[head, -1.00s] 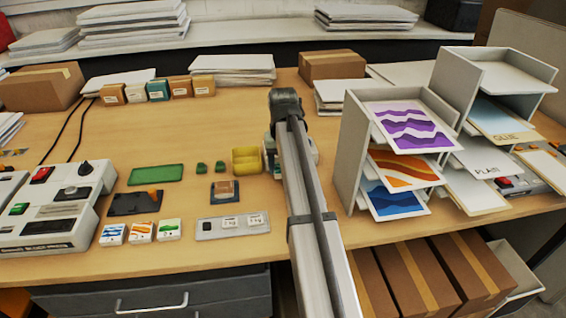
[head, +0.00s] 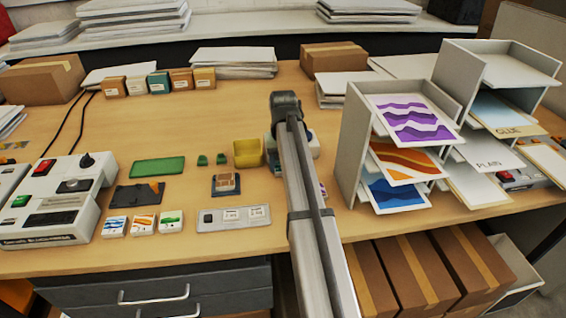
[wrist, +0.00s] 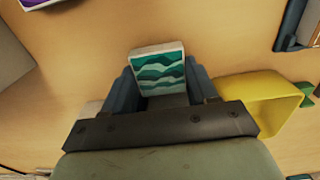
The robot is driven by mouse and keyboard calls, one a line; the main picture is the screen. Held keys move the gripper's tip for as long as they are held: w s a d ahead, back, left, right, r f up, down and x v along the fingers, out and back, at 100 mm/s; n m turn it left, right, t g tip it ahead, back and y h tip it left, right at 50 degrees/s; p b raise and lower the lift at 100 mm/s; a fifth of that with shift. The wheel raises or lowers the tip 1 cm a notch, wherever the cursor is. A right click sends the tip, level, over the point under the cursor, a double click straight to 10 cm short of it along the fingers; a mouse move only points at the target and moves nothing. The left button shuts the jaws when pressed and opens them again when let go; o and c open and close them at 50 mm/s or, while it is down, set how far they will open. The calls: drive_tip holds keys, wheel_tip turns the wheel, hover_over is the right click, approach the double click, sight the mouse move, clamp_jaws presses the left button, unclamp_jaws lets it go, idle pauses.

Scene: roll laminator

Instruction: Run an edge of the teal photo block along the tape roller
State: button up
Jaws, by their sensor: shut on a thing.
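The teal photo block (wrist: 158,70), a white-edged block with teal wave bands, is held between the two fingers of my gripper (wrist: 160,82) in the wrist view. My gripper is shut on its sides, picture face toward the camera. In the head view my arm hides most of the gripper and the block. The tape roller, seemingly the small dark blue stand with a tan roll (head: 226,183), stands on the table left of and nearer than my gripper. Part of its dark frame (wrist: 291,28) shows at the wrist view's upper right, apart from the block.
An open yellow bin (head: 248,153) stands close left of my gripper. A grey tray with pale blocks (head: 234,217) lies in front of the roller. The grey shelf rack (head: 352,150) with photo sheets stands to the right. A laminator (head: 60,200) is at far left.

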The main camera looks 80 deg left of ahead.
drive_tip(key=shift+w, duration=0.8)
drive_tip(key=shift+a, duration=0.35)
idle(2.1)
drive_tip(key=shift+w, duration=2.4)
idle(2.3)
